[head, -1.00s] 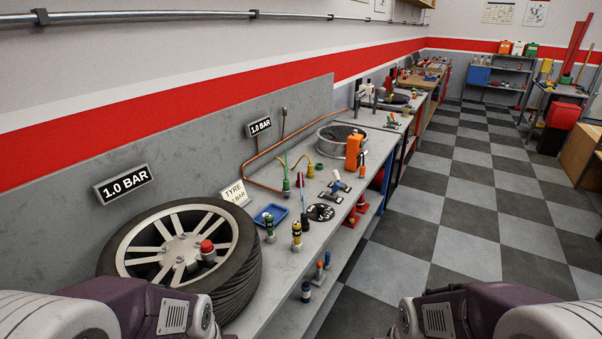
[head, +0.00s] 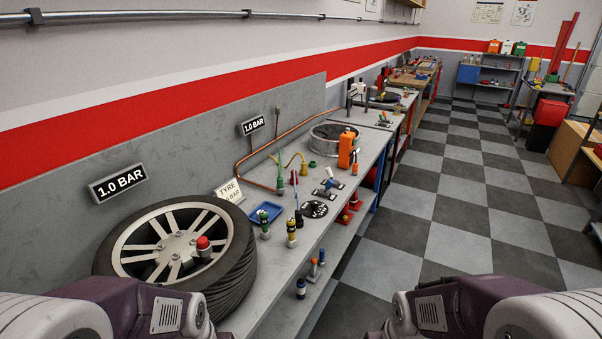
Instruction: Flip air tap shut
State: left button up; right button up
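A small tap-like fitting with a blue lever (head: 331,183) stands on the grey workbench, right of the middle of its top. It looks like the air tap, but it is too small to tell whether its lever is open or shut. Only purple and white parts of my two arms show at the bottom edge. Neither gripper is in view.
A tyre on a wheel (head: 240,272) fills the bench's near end. Near the tap are a black round plate (head: 315,209), a blue tray (head: 266,211) and an orange device (head: 347,150). Two 1.0 BAR signs hang behind. The checkered floor (head: 430,215) to the right is clear.

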aim_at(330, 182)
jog(key=i+l+u, duration=0.6)
jog(key=l, duration=0.25)
jog(key=i+l+u, duration=0.45)
jog(key=l, duration=0.25)
jog(key=i+l+u, duration=0.2)
jog(key=l, duration=0.2)
jog(key=k, duration=0.05)
